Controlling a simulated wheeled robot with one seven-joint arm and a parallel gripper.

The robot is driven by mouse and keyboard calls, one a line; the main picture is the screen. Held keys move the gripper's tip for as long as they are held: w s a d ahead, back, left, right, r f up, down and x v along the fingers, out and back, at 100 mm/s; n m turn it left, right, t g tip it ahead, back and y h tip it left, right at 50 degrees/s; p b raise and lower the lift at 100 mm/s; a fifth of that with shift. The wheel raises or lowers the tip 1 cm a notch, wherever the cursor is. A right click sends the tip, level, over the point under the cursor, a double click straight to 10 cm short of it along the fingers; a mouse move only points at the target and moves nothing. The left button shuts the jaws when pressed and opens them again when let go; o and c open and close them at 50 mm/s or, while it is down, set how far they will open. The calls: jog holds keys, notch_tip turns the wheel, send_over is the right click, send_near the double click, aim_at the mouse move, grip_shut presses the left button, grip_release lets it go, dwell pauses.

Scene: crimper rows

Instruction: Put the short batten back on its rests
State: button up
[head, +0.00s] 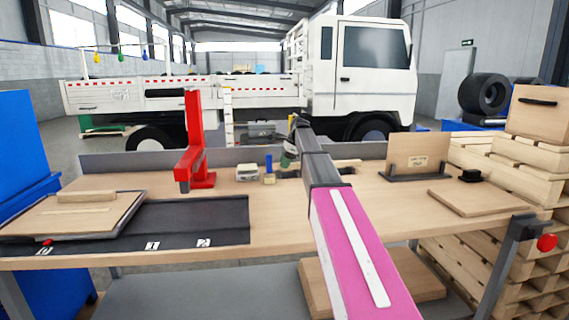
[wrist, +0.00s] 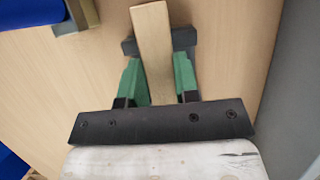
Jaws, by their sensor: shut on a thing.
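My gripper (head: 288,157) is over the middle of the workbench, largely behind my arm in the head view. In the wrist view my gripper (wrist: 156,70) has green fingers with dark tips on either side of a pale wooden batten (wrist: 153,35). It is shut on the batten, which runs lengthwise away from the palm. The batten's near end is hidden by the gripper. Whether the batten touches the bench cannot be told. A pale wooden piece (head: 347,163) shows right of my arm in the head view. I cannot pick out the rests for certain.
A red press (head: 195,150) stands left of my gripper. A blue-and-yellow item (head: 269,170) is close to my gripper's left. A dark mat (head: 200,218) marked 1 and 2 and a board (head: 70,218) lie at left. An upright panel (head: 418,150) and flat board (head: 480,199) are at right.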

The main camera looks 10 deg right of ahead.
jog(key=o, duration=1.1)
jog(key=shift+c, duration=0.2)
jog(key=v, duration=0.9)
jog(key=shift+d+r, duration=0.15)
jog(key=shift+r, duration=0.15)
jog(key=shift+d+r, duration=0.2)
jog(key=shift+r, duration=0.35)
